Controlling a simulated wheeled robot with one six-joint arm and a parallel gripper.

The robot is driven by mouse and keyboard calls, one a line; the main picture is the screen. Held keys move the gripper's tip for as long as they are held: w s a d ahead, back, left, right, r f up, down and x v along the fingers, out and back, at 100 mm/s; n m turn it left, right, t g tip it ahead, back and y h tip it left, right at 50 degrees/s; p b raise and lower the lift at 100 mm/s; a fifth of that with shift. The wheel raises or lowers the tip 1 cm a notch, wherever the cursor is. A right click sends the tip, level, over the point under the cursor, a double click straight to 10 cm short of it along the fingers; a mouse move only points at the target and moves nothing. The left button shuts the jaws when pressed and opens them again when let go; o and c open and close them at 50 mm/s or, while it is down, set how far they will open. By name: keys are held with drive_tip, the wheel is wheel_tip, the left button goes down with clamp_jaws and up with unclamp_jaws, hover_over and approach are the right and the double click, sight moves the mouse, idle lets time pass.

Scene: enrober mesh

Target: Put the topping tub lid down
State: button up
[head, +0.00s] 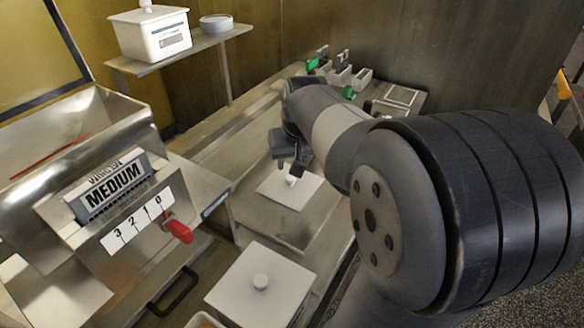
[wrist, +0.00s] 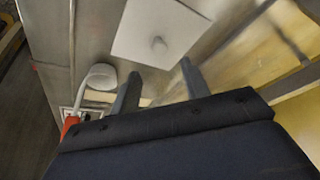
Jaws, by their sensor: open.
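A flat white square lid (head: 301,194) with a small knob lies on the steel counter in the middle of the head view. The same kind of lid with its round knob shows in the wrist view (wrist: 135,36), beyond the fingertips. My gripper (head: 289,170) is just above the knob in the head view. In the wrist view my gripper (wrist: 157,82) is open, its two fingers apart with nothing between them; the lid looks clear of them. I cannot tell the exact gap above the knob.
A white tub with a knobbed lid (head: 245,290) stands at the bottom of the head view. A steel machine (head: 60,225) with a red lever (head: 178,231) stands at left. A shelf (head: 185,49) holds a white lidded tub (head: 150,35). Small containers (head: 340,77) stand at the back.

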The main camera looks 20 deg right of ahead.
sight(291, 177)
drive_tip(key=shift+v, duration=2.35)
drive_tip(key=shift+f, duration=0.15)
drive_tip(key=b+x, duration=0.1)
drive_tip(key=x, duration=1.1)
drive_tip(key=shift+f, duration=0.15)
wheel_tip(291, 177, up, 3)
drive_tip(key=shift+f, duration=0.25)
drive_tip(key=shift+r, duration=0.45)
